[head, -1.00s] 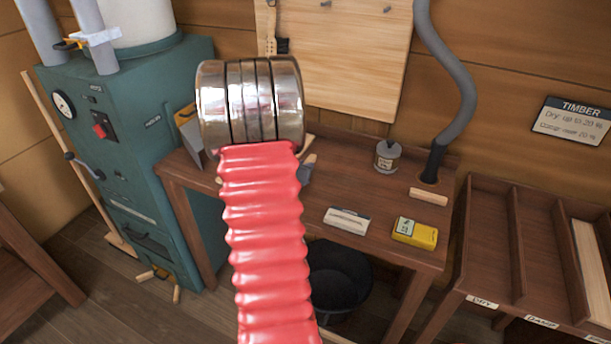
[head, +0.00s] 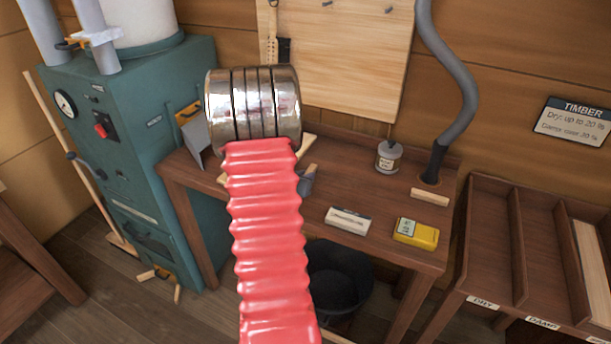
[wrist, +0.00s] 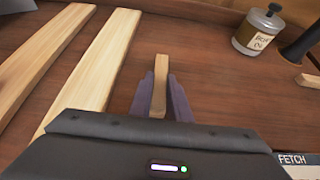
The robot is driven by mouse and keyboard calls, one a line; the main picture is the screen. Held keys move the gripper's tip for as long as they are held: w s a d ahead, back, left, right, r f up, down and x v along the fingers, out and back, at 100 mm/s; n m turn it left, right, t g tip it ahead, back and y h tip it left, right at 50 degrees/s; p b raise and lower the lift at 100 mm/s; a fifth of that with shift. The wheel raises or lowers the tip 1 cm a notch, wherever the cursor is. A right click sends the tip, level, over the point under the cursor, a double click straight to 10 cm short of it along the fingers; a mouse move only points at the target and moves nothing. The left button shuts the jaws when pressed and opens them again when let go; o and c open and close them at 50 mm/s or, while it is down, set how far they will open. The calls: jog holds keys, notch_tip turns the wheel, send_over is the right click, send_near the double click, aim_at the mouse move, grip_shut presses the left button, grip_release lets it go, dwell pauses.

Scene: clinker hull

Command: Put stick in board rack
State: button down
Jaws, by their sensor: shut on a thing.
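My gripper (wrist: 160,98) is shut on a short pale wooden stick (wrist: 160,68), which points away from the wrist between the two blue-grey fingers. They are over the brown bench in the wrist view; I cannot tell whether the stick touches it. In the head view my red arm hides most of the gripper, and only a grey-blue part (head: 307,181) shows beside it. The board rack (head: 516,245) is at the right, with dividers and labels that include DRY and DAMP. A pale board (head: 590,258) lies in its right compartment.
Two long boards (wrist: 98,62) lie left of my gripper on the bench (head: 355,190). A tin (head: 389,157), a small wood piece (head: 429,197), a yellow meter (head: 416,233) and a white-labelled block (head: 348,221) are also on it. A grey hose (head: 462,90) rises at the back.

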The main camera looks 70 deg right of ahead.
jog(key=shift+f, duration=0.15)
jog(key=c, duration=1.7)
grip_release()
jog(key=shift+o, duration=0.2)
jog(key=shift+a+r, duration=0.15)
jog(key=shift+r, duration=0.05)
jog(key=v, duration=1.1)
jog(key=shift+w+a+r, duration=0.1)
jog(key=shift+a+r, duration=0.05)
jog(key=shift+a, duration=0.2)
